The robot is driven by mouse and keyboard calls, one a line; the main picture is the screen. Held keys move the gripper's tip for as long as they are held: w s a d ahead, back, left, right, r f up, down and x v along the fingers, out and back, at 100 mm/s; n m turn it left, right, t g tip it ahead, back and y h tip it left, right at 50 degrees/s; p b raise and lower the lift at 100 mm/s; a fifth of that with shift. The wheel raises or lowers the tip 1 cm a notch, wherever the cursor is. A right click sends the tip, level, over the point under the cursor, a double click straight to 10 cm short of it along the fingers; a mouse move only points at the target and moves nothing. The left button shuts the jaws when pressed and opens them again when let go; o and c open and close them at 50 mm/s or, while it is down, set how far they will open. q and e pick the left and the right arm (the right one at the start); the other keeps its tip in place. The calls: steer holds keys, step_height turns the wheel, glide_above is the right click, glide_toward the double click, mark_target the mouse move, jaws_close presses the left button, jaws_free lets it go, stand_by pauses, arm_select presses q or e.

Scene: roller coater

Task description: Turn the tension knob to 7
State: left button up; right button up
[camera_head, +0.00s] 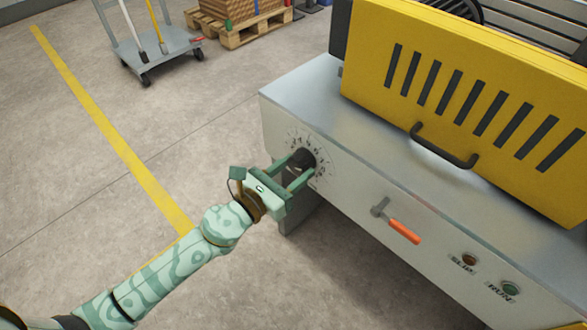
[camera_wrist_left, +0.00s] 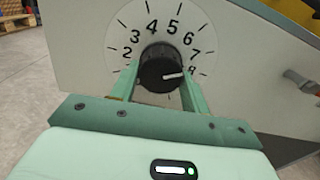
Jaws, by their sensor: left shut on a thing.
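The tension knob (camera_head: 303,157) is a round black knob on the front panel of the machine, near its left end. In the left wrist view the knob (camera_wrist_left: 160,68) sits in a white dial (camera_wrist_left: 170,18) with numbers around it. The white mark on the knob points right, close to the 8. My left gripper (camera_head: 301,167) is shut on the knob, with one green finger on each side. In the left wrist view its fingers (camera_wrist_left: 160,85) flank the knob and hide the lower dial. My right gripper is not in view.
Right of the dial is a lever with an orange handle (camera_head: 404,231). A yellow slotted cover (camera_head: 400,30) with a dark handle is above. A cart (camera_head: 160,45) stands at the back left. The floor left is clear.

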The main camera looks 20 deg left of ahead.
arm_select(q)
steer(key=shift+s+f, duration=0.1)
steer(key=shift+f, duration=0.15)
steer(key=o, duration=1)
steer(key=shift+r, duration=0.1)
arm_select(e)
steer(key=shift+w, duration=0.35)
